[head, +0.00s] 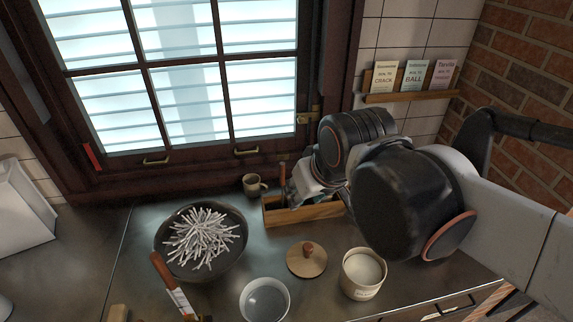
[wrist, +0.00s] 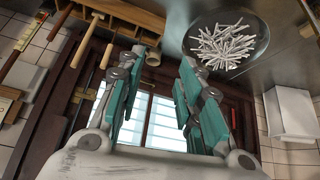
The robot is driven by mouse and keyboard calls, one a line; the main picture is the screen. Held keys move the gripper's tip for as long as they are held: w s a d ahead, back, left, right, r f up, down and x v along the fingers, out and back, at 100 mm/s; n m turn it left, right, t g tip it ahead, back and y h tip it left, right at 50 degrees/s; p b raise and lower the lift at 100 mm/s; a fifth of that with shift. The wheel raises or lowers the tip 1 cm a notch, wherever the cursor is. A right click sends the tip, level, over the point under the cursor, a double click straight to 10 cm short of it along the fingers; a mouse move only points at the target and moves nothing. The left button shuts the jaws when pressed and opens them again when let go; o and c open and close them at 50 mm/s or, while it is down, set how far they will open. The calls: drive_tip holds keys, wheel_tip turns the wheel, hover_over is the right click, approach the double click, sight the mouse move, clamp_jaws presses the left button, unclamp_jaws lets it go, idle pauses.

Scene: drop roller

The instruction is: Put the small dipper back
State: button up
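My gripper (head: 298,188) is over the long wooden box (head: 318,211) on the counter, below the window. In the wrist view my gripper (wrist: 164,60) has its two teal-padded fingers apart, with no object between them. The wooden box shows at the top of the wrist view (wrist: 135,10), left of the fingers. A thin wooden handle (head: 283,178) stands up at the box's left end. In the wrist view, a T-shaped wooden tool (wrist: 88,38) and a shorter wooden handle (wrist: 107,56) extend from near the box. I cannot tell which is the small dipper; my arm hides part of the box.
A brown mug (head: 253,185) stands left of the box. A dark pan (head: 238,258) holds white sticks, with a tagged wooden-handled tool (head: 165,275) in front. A knobbed lid (head: 300,262), white bowl (head: 265,300) and cream-filled pot (head: 363,280) stand nearer.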

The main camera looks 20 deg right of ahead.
drive_tip(key=shift+s+a+f+t, duration=0.25)
drive_tip(key=shift+s+f, duration=0.2)
drive_tip(key=shift+s, duration=0.3)
drive_tip(key=shift+s+a+f+t, duration=0.2)
drive_tip(key=shift+s+f, duration=0.2)
drive_tip(key=shift+s, duration=0.35)
